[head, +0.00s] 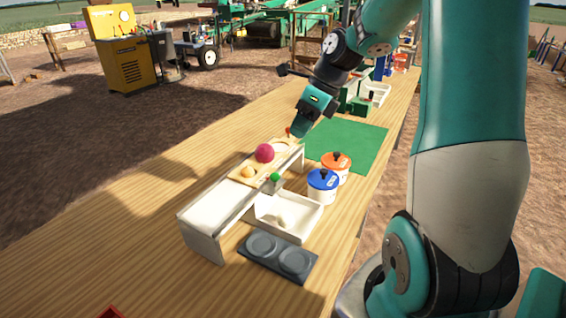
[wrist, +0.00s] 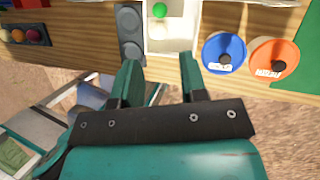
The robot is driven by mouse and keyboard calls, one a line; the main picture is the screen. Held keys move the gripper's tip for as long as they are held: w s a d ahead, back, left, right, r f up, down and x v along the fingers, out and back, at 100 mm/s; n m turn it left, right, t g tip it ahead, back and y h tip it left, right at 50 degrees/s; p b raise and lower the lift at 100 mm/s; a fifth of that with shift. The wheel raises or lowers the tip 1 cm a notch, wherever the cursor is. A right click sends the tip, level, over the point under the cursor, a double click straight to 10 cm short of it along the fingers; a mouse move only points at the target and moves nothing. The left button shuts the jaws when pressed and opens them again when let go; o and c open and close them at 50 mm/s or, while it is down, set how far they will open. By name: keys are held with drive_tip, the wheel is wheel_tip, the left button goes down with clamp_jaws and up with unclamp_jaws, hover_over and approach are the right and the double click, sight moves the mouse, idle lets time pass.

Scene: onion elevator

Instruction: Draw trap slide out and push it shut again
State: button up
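A long white chute (head: 213,208) stands on the table, with a wooden board with round holes (head: 262,170) at its far part. A magenta ball (head: 264,153) and a yellow ball (head: 248,171) sit on that board. A green ball-shaped knob (head: 275,177), possibly the trap slide's handle, is at the chute's side above a white tray; it also shows in the wrist view (wrist: 159,10). The slide itself is hard to make out. My gripper (head: 298,131) is raised beyond the chute's far end in the head view. In the wrist view its fingers (wrist: 160,80) are apart with nothing between them.
The white tray (head: 302,222) holds a pale lump. A blue-lidded pot (head: 322,186) and an orange-lidded pot (head: 336,167) stand right of it. A dark grey two-recess plate (head: 278,258) lies in front. A green mat (head: 345,143) lies beyond. The table's left side is clear.

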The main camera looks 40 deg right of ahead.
sight(276, 174)
drive_tip(key=x, duration=1.4)
drive_tip(key=shift+f+b, duration=0.2)
drive_tip(key=shift+b, duration=0.2)
drive_tip(key=shift+c, duration=0.4)
